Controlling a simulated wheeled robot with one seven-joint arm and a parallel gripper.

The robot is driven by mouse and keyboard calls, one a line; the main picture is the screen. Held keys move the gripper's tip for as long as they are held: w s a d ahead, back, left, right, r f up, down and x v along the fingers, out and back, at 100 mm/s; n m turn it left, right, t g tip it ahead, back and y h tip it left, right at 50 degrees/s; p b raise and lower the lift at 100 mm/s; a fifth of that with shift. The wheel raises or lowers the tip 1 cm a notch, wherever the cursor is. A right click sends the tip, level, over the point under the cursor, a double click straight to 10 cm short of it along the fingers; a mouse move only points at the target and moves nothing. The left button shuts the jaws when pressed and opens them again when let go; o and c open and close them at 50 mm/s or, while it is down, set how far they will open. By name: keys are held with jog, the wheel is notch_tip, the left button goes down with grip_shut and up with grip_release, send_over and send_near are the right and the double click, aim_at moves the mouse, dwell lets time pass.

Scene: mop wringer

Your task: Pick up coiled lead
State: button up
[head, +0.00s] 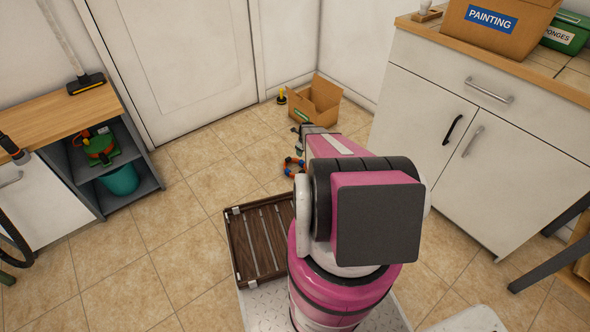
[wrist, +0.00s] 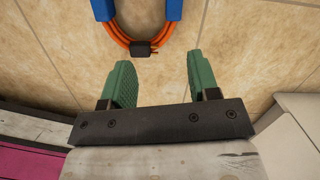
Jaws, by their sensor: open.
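The coiled lead is an orange cable loop with blue parts and a black clip. In the head view the coiled lead (head: 292,166) lies on the tiled floor, partly hidden by my arm. In the wrist view the coiled lead (wrist: 139,40) is at the top edge, cut off by the frame, with its black clip nearest me. My gripper (wrist: 157,72) is open, its two green fingers apart with only floor between them. The fingertips point toward the clip end of the loop and appear short of it.
An open cardboard box (head: 316,102) stands on the floor beyond the lead, with a small yellow and black item (head: 282,96) beside it. White cabinets (head: 470,140) stand at the right. A shelf unit (head: 110,170) with a teal bucket (head: 121,179) is at the left. Floor between is clear.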

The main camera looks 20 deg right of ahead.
aim_at(302, 161)
jog(key=f, duration=0.1)
jog(key=w+d+f+m, duration=0.1)
jog(key=d+f+m, duration=0.1)
jog(key=f, duration=0.1)
jog(key=shift+w, duration=0.15)
jog(key=f, duration=0.5)
jog(key=shift+w+a, duration=0.2)
jog(key=shift+w, duration=0.15)
jog(key=shift+w+a+f, duration=0.1)
jog(key=shift+w+f, duration=0.15)
jog(key=shift+f, duration=0.6)
jog(key=shift+w+a+f, duration=0.15)
jog(key=shift+w+f, duration=0.1)
jog(key=shift+f, duration=0.6)
jog(key=shift+w+a+f, duration=0.1)
jog(key=shift+w+f, duration=0.15)
jog(key=shift+f, duration=0.6)
jog(key=shift+r, duration=0.1)
grip_shut()
